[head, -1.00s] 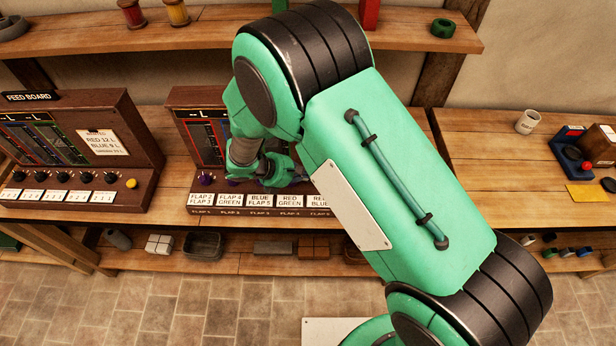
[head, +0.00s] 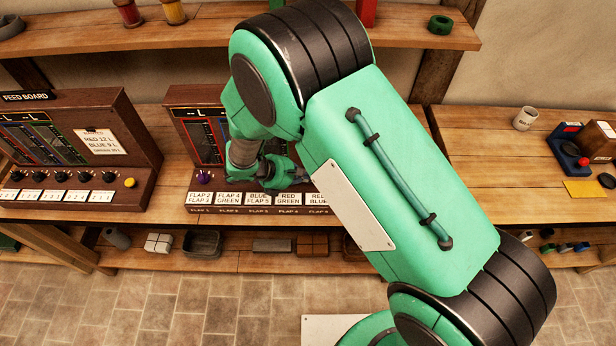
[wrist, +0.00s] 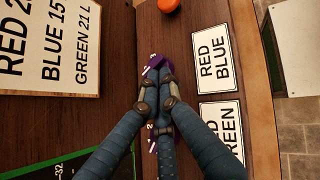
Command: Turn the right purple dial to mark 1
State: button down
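The right purple dial (wrist: 153,64) shows in the wrist view beside the RED/BLUE label (wrist: 212,58). Its purple edge shows past my fingertips, which cover much of it. My gripper (wrist: 160,77) has its teal fingers drawn close together at this dial. I cannot tell whether they pinch it or sit just in front of it. The dial's pointer and marks are mostly hidden. In the head view my gripper (head: 282,178) is low at the board's dial row, partly behind my arm, which hides the right dial there.
A neighbouring purple dial (wrist: 151,146) lies just below the fingertips in the wrist view, beside the RED/GREEN label (wrist: 221,127). An orange button (wrist: 168,5) is above. The FEED BOARD panel (head: 118,130) stands to the left in the head view; a white mug (head: 525,118) stands right.

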jog(key=shift+s+d+f, duration=0.35)
jog(key=shift+s+f, duration=0.1)
jog(key=shift+s, duration=0.05)
jog(key=shift+s+a, duration=0.15)
jog(key=shift+a, duration=0.3)
jog(key=a, duration=0.1)
jog(key=s+a, duration=0.1)
jog(key=a+p, duration=0.1)
jog(key=shift+s+r, duration=0.2)
jog(key=shift+r, duration=0.15)
jog(key=v, duration=1)
jog(key=shift+s+p, duration=0.2)
jog(key=shift+p, duration=0.2)
jog(key=shift+d, duration=0.1)
jog(key=n, duration=0.1)
jog(key=s+n+t+y+b, duration=0.1)
jog(key=shift+s+d+n+t, duration=0.2)
jog(key=shift+d+n+t, duration=0.1)
jog(key=shift+n, duration=0.1)
jog(key=shift+w+f, duration=0.1)
